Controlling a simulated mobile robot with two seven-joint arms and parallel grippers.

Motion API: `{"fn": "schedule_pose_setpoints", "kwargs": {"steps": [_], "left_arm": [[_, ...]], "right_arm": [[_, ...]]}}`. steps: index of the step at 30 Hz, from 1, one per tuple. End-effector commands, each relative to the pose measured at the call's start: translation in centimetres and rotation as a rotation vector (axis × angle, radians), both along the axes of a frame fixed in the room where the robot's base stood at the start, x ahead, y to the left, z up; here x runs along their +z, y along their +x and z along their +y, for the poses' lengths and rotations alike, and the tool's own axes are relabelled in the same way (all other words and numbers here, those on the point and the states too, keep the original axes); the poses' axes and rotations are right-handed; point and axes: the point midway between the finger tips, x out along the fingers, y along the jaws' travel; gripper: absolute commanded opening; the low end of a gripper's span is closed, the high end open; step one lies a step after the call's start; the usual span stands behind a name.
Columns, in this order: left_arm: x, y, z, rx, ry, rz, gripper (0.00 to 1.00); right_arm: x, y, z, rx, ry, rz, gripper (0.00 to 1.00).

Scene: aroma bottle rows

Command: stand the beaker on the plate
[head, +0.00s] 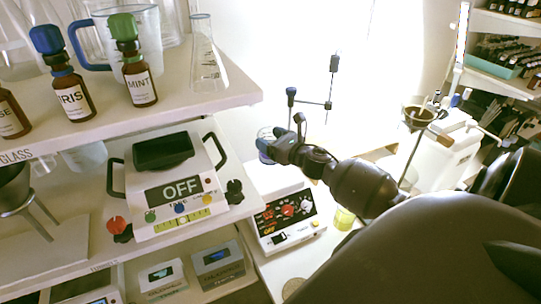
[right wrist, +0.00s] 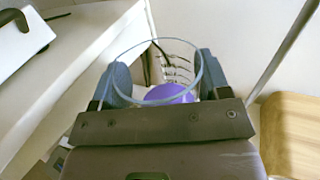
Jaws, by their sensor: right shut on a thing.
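The clear glass beaker (right wrist: 187,62) is between the fingers of my right gripper (right wrist: 158,85) in the right wrist view. Its round rim faces the camera and something purple (right wrist: 172,93) shows inside it. In the head view the beaker (head: 264,136) is small and partly covered by my right gripper (head: 274,146), which is shut on it. It appears above and behind the white plate device (head: 270,184) with a dark front panel; I cannot tell the height between them. My left gripper is not in view.
A shelf (head: 230,92) on the left holds brown bottles, a jug and a flask (head: 206,65). Below it stands a white device reading OFF (head: 180,190). A stand with clamps (head: 328,104) rises behind my gripper. A yellow-green cup (head: 344,219) is right of the plate device.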

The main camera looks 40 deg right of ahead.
Motion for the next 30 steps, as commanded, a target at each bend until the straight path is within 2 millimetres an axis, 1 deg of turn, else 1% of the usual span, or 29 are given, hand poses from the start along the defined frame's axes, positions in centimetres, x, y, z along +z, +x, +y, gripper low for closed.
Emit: {"fn": "schedule_pose_setpoints", "kwargs": {"steps": [1, 2, 8, 16, 29, 30], "left_arm": [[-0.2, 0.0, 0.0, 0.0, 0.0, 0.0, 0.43], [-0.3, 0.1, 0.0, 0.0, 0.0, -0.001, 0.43], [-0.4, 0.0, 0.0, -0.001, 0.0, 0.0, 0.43], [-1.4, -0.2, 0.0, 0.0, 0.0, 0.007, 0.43], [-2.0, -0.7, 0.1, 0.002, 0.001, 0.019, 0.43], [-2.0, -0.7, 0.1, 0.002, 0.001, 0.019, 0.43]], "right_arm": [[-0.7, 0.1, 0.0, -0.002, 0.002, -0.001, 0.4], [-1.0, 0.1, 0.0, -0.002, 0.001, -0.001, 0.4], [-1.9, 0.1, -0.1, -0.001, 0.0, -0.002, 0.4], [-5.1, 0.1, 0.0, -0.002, 0.002, -0.001, 0.4], [-5.6, 0.0, 0.0, 0.001, -0.001, -0.001, 0.4], [-5.6, 0.0, 0.0, 0.0, 0.0, 0.0, 0.74]]}}
